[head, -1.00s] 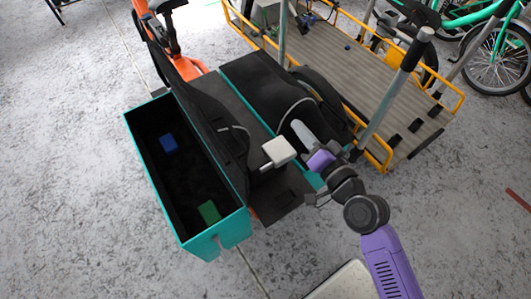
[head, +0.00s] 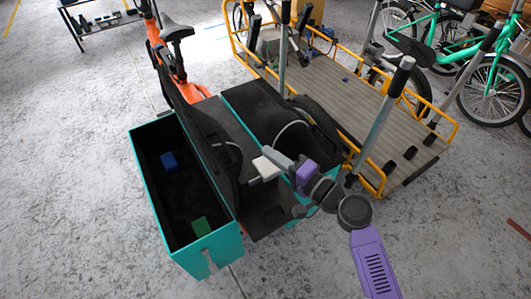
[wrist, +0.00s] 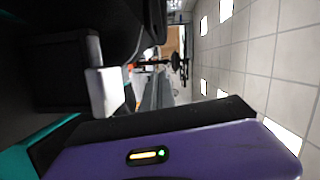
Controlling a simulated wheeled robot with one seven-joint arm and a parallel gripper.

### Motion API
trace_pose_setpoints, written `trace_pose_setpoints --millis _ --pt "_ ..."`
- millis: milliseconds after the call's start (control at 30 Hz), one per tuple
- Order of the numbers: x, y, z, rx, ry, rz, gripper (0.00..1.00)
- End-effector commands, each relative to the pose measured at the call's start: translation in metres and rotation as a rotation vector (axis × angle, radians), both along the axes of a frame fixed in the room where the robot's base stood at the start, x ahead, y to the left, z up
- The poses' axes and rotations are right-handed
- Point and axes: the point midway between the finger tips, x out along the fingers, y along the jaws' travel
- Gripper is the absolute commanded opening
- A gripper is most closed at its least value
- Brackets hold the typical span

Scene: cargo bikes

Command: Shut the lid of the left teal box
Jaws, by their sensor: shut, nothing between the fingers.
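The left teal box (head: 206,255) stands open in the head view, with a blue block (head: 168,161) and a green block (head: 203,227) inside. Its black lid (head: 196,125) stands raised along the box's right side. My gripper (head: 263,169) is shut and empty, with pale fingertips. In the head view it appears to the right of the raised lid, over the area between the two boxes; I cannot tell whether it touches anything. In the wrist view a pale finger (wrist: 106,91) shows before dark surfaces, and a teal edge shows at lower left.
An orange bike frame (head: 182,84) is behind. Floor at left is clear.

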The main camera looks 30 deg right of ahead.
Motion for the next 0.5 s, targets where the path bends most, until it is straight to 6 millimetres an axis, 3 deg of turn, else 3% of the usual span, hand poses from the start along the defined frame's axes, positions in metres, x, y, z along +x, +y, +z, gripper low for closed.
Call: trace_pose_setpoints --millis 400,500 --pt "0.079 0.021 -0.001 -0.002 0.000 0.001 0.00" --pt "0.076 0.038 -0.005 -0.001 0.002 0.003 0.00"
